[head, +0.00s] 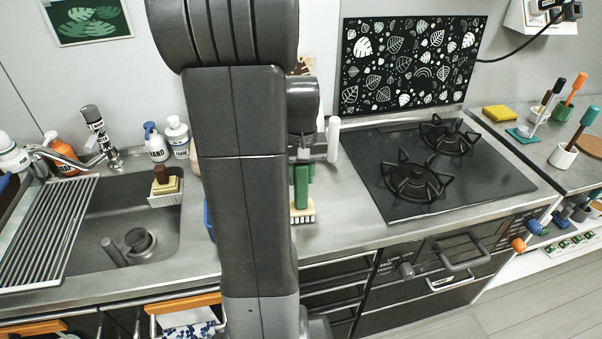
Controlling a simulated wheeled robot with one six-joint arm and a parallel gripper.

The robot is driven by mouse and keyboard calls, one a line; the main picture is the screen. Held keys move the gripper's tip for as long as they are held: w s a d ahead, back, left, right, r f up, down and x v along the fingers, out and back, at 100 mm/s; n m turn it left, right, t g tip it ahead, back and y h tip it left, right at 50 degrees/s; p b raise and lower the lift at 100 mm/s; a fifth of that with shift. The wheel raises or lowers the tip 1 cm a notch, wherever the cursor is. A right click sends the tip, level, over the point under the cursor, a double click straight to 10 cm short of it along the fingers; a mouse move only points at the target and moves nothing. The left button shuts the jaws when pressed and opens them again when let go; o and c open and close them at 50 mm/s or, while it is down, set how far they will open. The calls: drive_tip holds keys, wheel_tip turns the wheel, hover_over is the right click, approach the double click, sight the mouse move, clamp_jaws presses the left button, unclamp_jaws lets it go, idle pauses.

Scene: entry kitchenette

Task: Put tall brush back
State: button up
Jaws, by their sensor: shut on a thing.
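A brush with a tall green handle (301,187) and a pale bristled base hangs upright, bristles down, just right of my arm in the head view. My gripper (303,158) is shut on the top of this handle. The brush shows in front of the counter between sink and stove; I cannot tell whether its bristles touch the counter. My own arm hides the counter to its left, and a further green piece shows partly behind the handle.
A sink (125,225) with a small caddy (165,197) holding a sponge and a brown-handled brush is at left. Soap bottles (155,143) stand behind it. The black stove (430,170) is at right, with cups of utensils (563,155) beyond.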

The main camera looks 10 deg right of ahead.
drive_tip(key=shift+f, duration=0.15)
drive_tip(key=shift+f, duration=0.1)
drive_tip(key=o, duration=1.1)
wheel_tip(320, 180, up, 14)
drive_tip(key=shift+s+a+f+b, duration=0.1)
drive_tip(key=shift+b, duration=0.3)
wheel_tip(320, 180, down, 14)
drive_tip(key=shift+r+p, duration=0.25)
drive_tip(key=shift+p, duration=0.1)
drive_tip(key=shift+f, duration=0.15)
